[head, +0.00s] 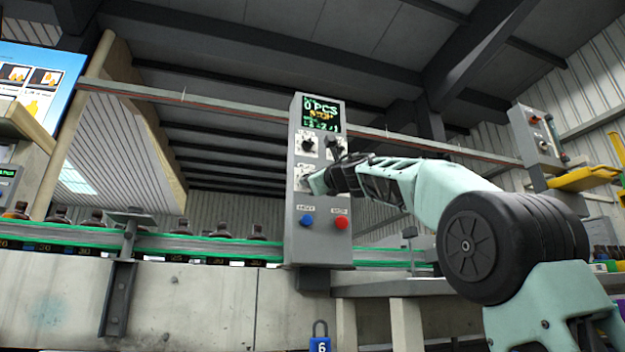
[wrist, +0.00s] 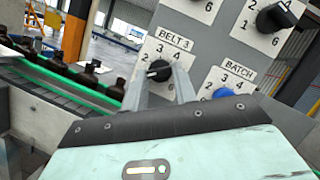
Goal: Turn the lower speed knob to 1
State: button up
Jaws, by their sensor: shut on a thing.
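The grey control panel (head: 293,240) stands at the middle of the head view. Its lower speed knob, labelled BELT 3, is a small dark knob (wrist: 158,70) in the wrist view, on a white numbered dial. My gripper (wrist: 160,78) has its two grey fingers either side of this knob, shut on it. The knob lies roughly sideways in the tilted wrist picture; which number it points at is not clear. In the head view my gripper (head: 318,183) reaches the panel from the right and hides most of the lower dial.
An upper black knob (wrist: 275,18) and a blue BATCH knob (wrist: 225,93) are close to the fingers. Blue (head: 306,221) and red (head: 341,222) buttons sit below. The display (head: 322,117) reads 0 PCS. Amber bottles (head: 97,217) line the conveyor on the left.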

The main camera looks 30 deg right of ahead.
dwell(0.4)
jog(key=o, duration=1)
jog(key=shift+c, duration=0.2)
jog(key=d+b+v, duration=0.1)
jog(key=b+v, duration=0.2)
jog(key=v, duration=1.4)
jog(key=shift+s+a, duration=0.2)
jog(key=shift+a, duration=0.2)
